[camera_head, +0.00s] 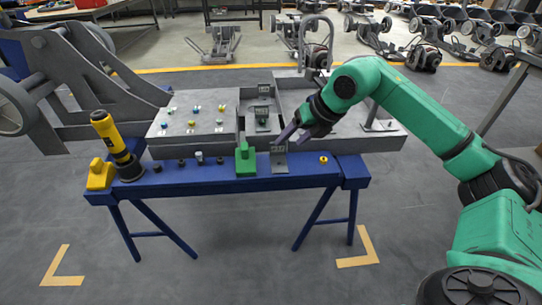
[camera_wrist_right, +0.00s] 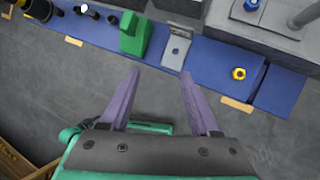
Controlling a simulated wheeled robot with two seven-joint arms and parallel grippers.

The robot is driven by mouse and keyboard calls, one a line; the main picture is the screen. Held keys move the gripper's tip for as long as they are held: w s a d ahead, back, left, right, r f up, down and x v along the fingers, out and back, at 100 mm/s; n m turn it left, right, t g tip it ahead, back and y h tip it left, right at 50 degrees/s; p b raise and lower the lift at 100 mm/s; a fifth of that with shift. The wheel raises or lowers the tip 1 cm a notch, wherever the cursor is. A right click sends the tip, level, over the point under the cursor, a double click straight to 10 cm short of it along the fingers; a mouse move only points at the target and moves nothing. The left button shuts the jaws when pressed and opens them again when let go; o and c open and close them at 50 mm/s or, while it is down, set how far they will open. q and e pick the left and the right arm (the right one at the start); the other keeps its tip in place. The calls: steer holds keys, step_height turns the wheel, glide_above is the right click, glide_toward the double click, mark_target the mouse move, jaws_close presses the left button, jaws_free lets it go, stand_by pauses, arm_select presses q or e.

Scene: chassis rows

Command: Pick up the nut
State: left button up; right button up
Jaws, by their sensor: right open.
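A small yellow nut (camera_head: 323,160) lies on the right part of the blue bench top (camera_head: 222,175). In the right wrist view the nut (camera_wrist_right: 238,73) is right of my right gripper (camera_wrist_right: 160,76), outside the fingers. My right gripper (camera_head: 292,137) is open and empty, with its purple fingers apart. In the head view it is up and to the left of the nut, near a grey metal bracket (camera_head: 279,160). My left gripper is not in view.
A green block (camera_head: 245,161), several small dark parts, a yellow-black tool (camera_head: 117,145) and a yellow block (camera_head: 100,174) stand along the bench to the left. A grey chassis plate (camera_head: 190,122) lies behind. The bench around the nut is clear.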

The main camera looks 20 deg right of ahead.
steer(key=s+d+r+m+g+h, duration=0.1)
steer(key=s+d+m+h, duration=0.2)
steer(key=d, duration=0.8)
steer(key=h+b, duration=0.1)
steer(key=b, duration=0.1)
glide_toward(325, 161)
steer(key=shift+n+g, duration=0.3)
steer(key=x, duration=0.5)
steer(key=w+x, duration=0.1)
steer(key=x, duration=0.2)
steer(key=shift+w+d, duration=0.1)
steer(key=shift+w, duration=0.1)
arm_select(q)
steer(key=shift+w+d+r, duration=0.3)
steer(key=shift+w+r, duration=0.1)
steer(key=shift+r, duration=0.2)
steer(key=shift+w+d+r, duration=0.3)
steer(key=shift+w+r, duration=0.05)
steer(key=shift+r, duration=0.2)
arm_select(e)
steer(key=shift+r, duration=0.15)
jaws_close()
